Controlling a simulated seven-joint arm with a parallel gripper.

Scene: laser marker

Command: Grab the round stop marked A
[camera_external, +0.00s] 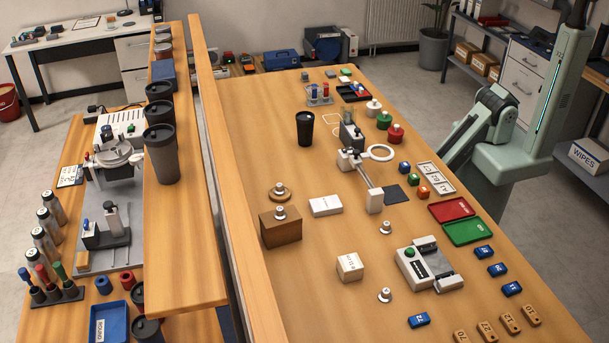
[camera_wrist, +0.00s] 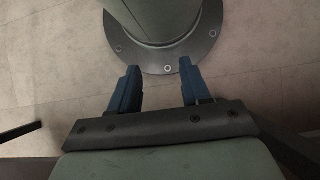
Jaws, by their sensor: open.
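I cannot read a letter A on any round piece. Small silver round pieces with knobs stand on the wooden table: one (camera_external: 386,228) at mid table, one (camera_external: 385,295) nearer the front. Another silver piece (camera_external: 280,213) sits on a brown wooden box, and one (camera_external: 280,189) sits on a round wooden disc behind it. In the wrist view my gripper (camera_wrist: 159,66) is open and empty, its two blue fingers apart over the floor by my base. In the external view my arm is folded at the right, away from these pieces; its fingers cannot be made out there.
A grey stand with a ring (camera_external: 380,152) rises mid table, with a black cup (camera_external: 305,128) behind it. A device with a green button (camera_external: 415,267) stands front right. Red (camera_external: 452,209) and green (camera_external: 468,231) trays lie near the right edge. A long wooden divider (camera_external: 232,180) borders the left.

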